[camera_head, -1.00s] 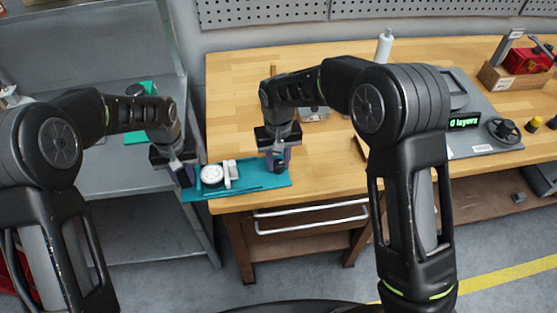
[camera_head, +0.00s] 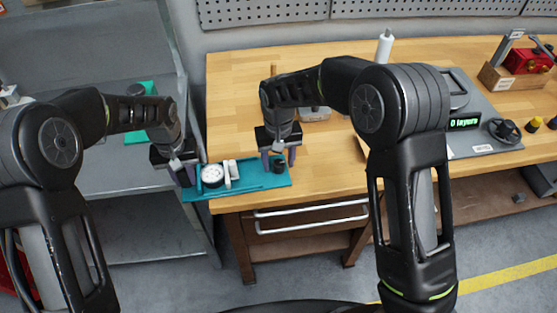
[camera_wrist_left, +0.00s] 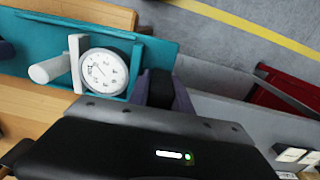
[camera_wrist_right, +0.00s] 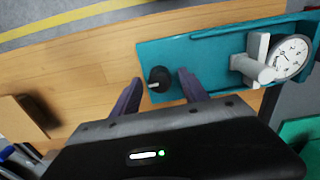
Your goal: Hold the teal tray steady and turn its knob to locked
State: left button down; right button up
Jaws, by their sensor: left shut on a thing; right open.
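The teal tray (camera_head: 240,187) lies at the left front corner of the wooden bench, its left end past the bench edge. It carries a white round gauge (camera_head: 212,175), white pipe-like parts (camera_head: 231,172) and a small black knob (camera_head: 278,166) near its right end. My left gripper (camera_head: 182,177) is shut on the tray's left end; its fingers also show in the left wrist view (camera_wrist_left: 160,90). My right gripper (camera_head: 279,158) is open above the knob, a finger on either side. In the right wrist view the knob (camera_wrist_right: 159,79) shows a pale pointer line, between the fingers and apart from them.
A grey shelf (camera_head: 100,170) stands at the left with another teal item (camera_head: 149,87). A grey panel with a green display (camera_head: 464,122) and a handwheel (camera_head: 504,130) lies further right.

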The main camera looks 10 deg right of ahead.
aim_at(278, 163)
pick_arm(q)
jog(key=shift+s+a+f, duration=0.1)
jog(key=shift+s+f, duration=0.1)
jog(key=shift+f, duration=0.1)
pick_arm(e)
notch_tip(278, 163, up, 12)
jog(key=shift+s, duration=0.1)
dwell(0.3)
pick_arm(q)
jog(key=c, duration=1.3)
grip_release()
jog(key=shift+w, duration=0.1)
jog(key=shift+o, duration=1.1)
jog(key=shift+r, duration=0.15)
jog(key=shift+w+r, duration=0.1)
